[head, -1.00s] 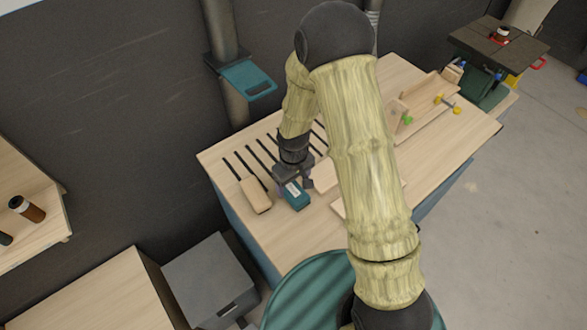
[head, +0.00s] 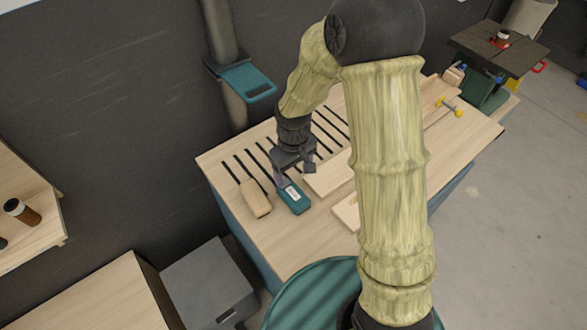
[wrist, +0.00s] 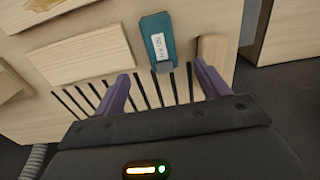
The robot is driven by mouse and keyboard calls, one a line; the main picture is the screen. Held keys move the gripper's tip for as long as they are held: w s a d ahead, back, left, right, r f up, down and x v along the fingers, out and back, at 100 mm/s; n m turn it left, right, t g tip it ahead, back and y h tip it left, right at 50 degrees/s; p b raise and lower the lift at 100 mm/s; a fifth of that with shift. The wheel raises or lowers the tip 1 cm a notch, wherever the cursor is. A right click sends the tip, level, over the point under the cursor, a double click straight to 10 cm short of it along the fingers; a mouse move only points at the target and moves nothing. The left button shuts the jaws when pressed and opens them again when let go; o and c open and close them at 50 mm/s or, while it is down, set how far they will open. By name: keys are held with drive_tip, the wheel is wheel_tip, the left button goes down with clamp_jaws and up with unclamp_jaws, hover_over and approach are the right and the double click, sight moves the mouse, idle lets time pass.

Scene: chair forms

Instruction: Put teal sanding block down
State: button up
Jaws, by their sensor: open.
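The teal sanding block (head: 294,199) with a white label lies on the wooden workbench (head: 262,237), just right of a plain wooden block (head: 255,198). My gripper (head: 294,170) is open and empty, just behind the teal block in the head view. In the wrist view the teal block (wrist: 158,40) lies beyond the spread purple fingertips (wrist: 162,78), apart from them. The wooden block (wrist: 212,52) is to its right there.
Dark slots (head: 262,155) run along the back of the bench. Flat boards (head: 328,178) lie right of the teal block. A yellow-ended tool (head: 449,106) sits farther right. My arm hides part of the bench. A teal bracket (head: 247,82) hangs behind.

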drive_tip(key=s+d+r+m+t, duration=0.2)
drive_tip(key=s+d+r+m, duration=0.4)
drive_tip(key=s+d+r, duration=0.4)
drive_tip(key=shift+d+m+t, duration=0.3)
drive_tip(key=shift+d+m, duration=0.1)
drive_tip(key=shift+d, duration=0.75)
drive_tip(key=shift+r, duration=0.1)
